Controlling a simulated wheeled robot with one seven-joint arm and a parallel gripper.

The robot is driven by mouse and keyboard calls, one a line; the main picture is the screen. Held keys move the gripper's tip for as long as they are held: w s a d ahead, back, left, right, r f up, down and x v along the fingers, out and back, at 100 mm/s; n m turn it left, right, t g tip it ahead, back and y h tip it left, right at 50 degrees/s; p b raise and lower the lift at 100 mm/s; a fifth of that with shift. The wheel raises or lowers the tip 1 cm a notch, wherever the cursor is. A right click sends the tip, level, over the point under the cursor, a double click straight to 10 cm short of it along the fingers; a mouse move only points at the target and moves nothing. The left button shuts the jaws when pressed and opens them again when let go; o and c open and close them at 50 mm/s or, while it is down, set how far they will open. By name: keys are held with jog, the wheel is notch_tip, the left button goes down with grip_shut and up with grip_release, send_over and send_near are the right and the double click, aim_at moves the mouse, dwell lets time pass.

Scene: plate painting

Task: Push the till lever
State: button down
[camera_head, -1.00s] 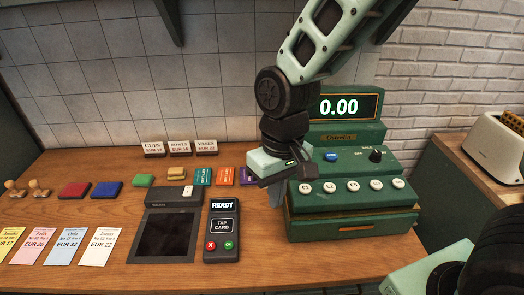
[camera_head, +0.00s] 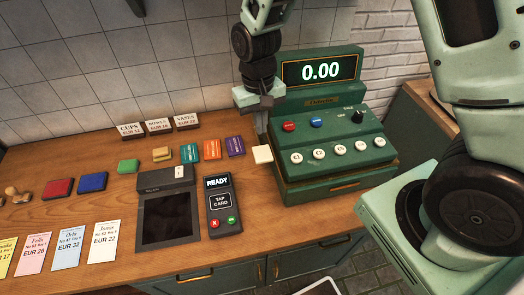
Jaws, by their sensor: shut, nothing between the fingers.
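The green till (camera_head: 325,150) stands at the right of the counter, its display (camera_head: 321,70) reading 0.00. My gripper (camera_head: 262,128) is shut and empty, pointing down close to the till's left side. I cannot tell whether it touches the till. A small pale block (camera_head: 262,155) shows at the till's left side, just below my gripper. It may be the end of the till lever, but no lever arm shows clearly. The till front carries a row of several round white keys (camera_head: 341,149), a red button (camera_head: 289,126), a blue button (camera_head: 316,122) and a black knob (camera_head: 358,117).
A card reader (camera_head: 222,205) showing READY and a dark screen pad (camera_head: 167,217) lie left of the till. Coloured blocks, price cards (camera_head: 104,243), a stamp (camera_head: 16,196) and signs (camera_head: 158,127) fill the counter's left. My arm's lower part covers the right side.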

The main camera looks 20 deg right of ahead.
aim_at(263, 153)
jog(key=shift+s+f+b, duration=0.2)
jog(key=shift+f+b, duration=1.2)
jog(key=shift+f, duration=0.35)
jog(key=shift+s+f+b, duration=0.2)
jog(key=shift+f+b, duration=1.15)
jog(key=shift+f, duration=0.35)
